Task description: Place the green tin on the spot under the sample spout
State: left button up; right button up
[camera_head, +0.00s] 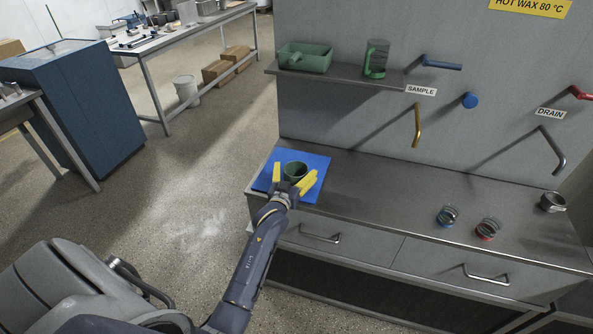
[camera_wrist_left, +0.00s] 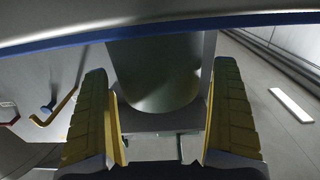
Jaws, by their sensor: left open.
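The green tin (camera_head: 295,170) stands upright on a blue mat (camera_head: 318,161) at the left end of the steel counter. My left gripper (camera_head: 292,178) is open, with one yellow finger on each side of the tin. In the left wrist view, the tin (camera_wrist_left: 155,75) shows between the spread fingers, with gaps on both sides. The brass sample spout (camera_head: 417,126) hangs from the wall below the SAMPLE label (camera_head: 421,90). I see no clear mark on the counter beneath it. My right gripper is out of view.
A shelf (camera_head: 340,74) above the mat holds a green tray (camera_head: 305,58) and a green mug (camera_head: 376,58). A steel drain spout (camera_head: 553,150), blue-based coil (camera_head: 447,216), red-based coil (camera_head: 488,229) and metal cup (camera_head: 552,202) are farther right. The counter between mat and coils is clear.

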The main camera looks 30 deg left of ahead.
pick_arm(q)
jog(key=s+d, duration=0.2)
jog(key=s, duration=0.8)
jog(key=s+d+f+m+g+h, duration=0.2)
jog(key=s+d+f+m+h, duration=0.1)
jog(key=d+f, duration=0.7)
jog(key=s+d+f+g, duration=0.15)
jog(key=s+f, duration=0.25)
jog(key=f, duration=0.5)
jog(key=s+f+m+g+h, duration=0.15)
jog(key=s+f, duration=0.25)
jog(key=f, duration=0.5)
jog(key=s+d+f+g, duration=0.15)
jog(key=s+f, duration=0.25)
jog(key=f, duration=0.5)
jog(key=s+a+f+g, duration=0.1)
jog(key=s+f+g, duration=0.2)
jog(key=s+f, duration=0.6)
jog(key=s+f+m+g, duration=0.1)
jog(key=s+f+g, duration=0.3)
jog(key=s+f, duration=0.6)
jog(key=s, duration=0.6)
jog(key=shift+s+a+y, duration=0.2)
jog(key=shift+a+y, duration=0.15)
jog(key=shift+o, duration=0.5)
jog(key=s+a+f+g, duration=0.2)
jog(key=s+f, duration=0.1)
jog(key=s, duration=0.9)
jog(key=shift+s+f+m, duration=0.35)
jog(key=shift+g, duration=0.25)
